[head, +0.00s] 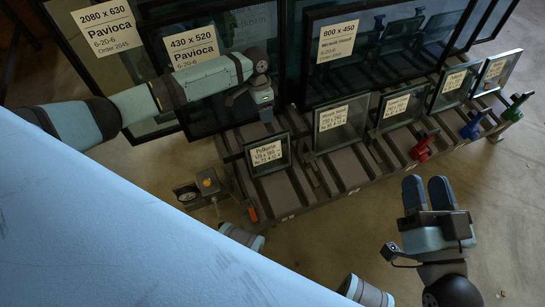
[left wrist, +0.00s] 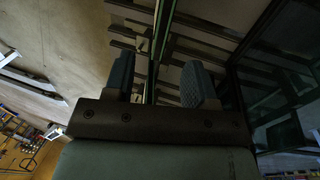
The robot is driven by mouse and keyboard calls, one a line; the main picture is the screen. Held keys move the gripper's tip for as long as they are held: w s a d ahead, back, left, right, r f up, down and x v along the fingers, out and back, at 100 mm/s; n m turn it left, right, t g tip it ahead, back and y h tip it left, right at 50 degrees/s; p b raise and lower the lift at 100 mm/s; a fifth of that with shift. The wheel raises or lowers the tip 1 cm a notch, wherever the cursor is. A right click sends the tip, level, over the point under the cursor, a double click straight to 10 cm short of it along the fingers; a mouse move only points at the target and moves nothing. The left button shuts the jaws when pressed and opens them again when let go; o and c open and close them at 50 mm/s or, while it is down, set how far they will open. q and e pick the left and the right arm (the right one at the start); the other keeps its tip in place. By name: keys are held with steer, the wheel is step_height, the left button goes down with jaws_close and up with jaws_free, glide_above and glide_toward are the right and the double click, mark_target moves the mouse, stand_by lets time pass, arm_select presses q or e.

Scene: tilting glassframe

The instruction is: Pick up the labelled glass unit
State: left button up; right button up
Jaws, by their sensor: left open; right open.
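Several labelled glass units stand on edge in the slatted rack. In front are a small one (head: 267,152) at the left, a larger one (head: 338,125), one further right (head: 400,106), and others beyond. Which one is meant, I cannot tell. My left gripper (head: 264,112) is just above and behind the small left unit, its fingers mostly hidden in the head view. In the left wrist view it is open (left wrist: 158,82), with a thin upright glass edge (left wrist: 156,45) between its fingers; contact is not visible.
Tall labelled panes (head: 335,50) stand close behind my left gripper. Red (head: 422,148), blue (head: 472,126) and green (head: 515,108) clamps line the rack's front edge. Floor in front is clear.

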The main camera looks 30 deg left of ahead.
mark_target(266, 138)
arm_select(q)
steer(key=b+x, duration=0.1)
steer(key=x, duration=0.2)
steer(key=b+x, duration=0.1)
steer(key=x, duration=0.2)
steer(key=b+x, duration=0.2)
steer(key=x, duration=0.1)
steer(key=shift+w+a+f, duration=0.1)
steer(key=shift+w+a, duration=0.1)
steer(key=shift+a, duration=0.15)
steer(key=shift+b+x, duration=0.85)
steer(key=shift+x, duration=0.25)
steer(key=shift+b+x, duration=0.65)
steer(key=shift+x, duration=0.5)
jaws_close()
arm_select(e)
step_height(266, 138, down, 6)
steer(key=w+n+g, duration=0.1)
steer(key=n, duration=0.1)
steer(key=shift+f+g, duration=0.25)
steer(key=shift+g, duration=0.05)
steer(key=shift+w+f, duration=0.1)
